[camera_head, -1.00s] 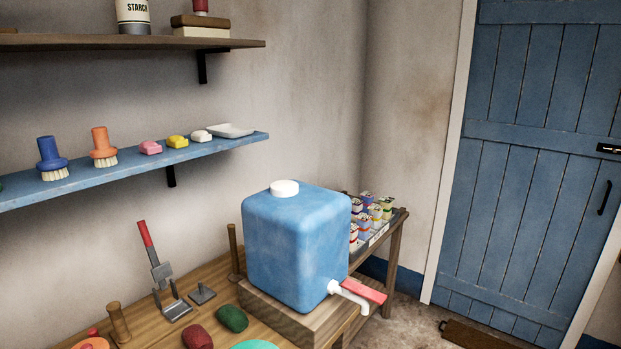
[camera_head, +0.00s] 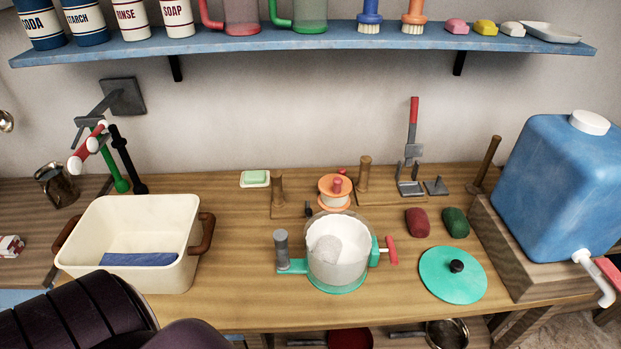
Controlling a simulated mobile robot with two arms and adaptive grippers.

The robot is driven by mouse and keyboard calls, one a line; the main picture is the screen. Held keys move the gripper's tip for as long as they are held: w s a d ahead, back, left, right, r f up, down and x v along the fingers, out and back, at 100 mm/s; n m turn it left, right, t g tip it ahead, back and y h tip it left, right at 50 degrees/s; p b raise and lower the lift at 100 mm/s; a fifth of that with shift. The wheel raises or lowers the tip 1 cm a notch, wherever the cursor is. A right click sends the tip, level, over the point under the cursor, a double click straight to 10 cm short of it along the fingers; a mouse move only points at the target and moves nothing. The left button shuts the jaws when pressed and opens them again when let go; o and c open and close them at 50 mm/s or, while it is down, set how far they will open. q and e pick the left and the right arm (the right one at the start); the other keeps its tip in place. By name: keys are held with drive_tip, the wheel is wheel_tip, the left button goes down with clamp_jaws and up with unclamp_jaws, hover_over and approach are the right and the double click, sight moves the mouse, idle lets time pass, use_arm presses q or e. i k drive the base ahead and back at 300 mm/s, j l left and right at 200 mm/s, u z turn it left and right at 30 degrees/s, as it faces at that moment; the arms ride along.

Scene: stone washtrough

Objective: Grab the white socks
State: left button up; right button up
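I cannot clearly make out white socks. A clear tub with a teal base (camera_head: 337,277) stands on the counter, with a white inside and a pale, greyish-white lump (camera_head: 325,249) in it; I cannot tell if this is a sock. A cream basin (camera_head: 128,262) at the left holds a flat blue thing (camera_head: 139,259). A dark, rounded part of my own arm covers the bottom left corner. Neither of my grippers shows.
A teal lid (camera_head: 452,275) lies right of the tub, near dark red (camera_head: 417,222) and green (camera_head: 455,222) lumps. A blue water tank (camera_head: 562,185) stands at the right. A blue shelf (camera_head: 300,41) hangs above. Taps (camera_head: 95,150) rise behind the basin.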

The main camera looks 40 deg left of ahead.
sight(328, 250)
drive_tip(key=u, duration=1)
drive_tip(key=k+j+u, duration=0.3)
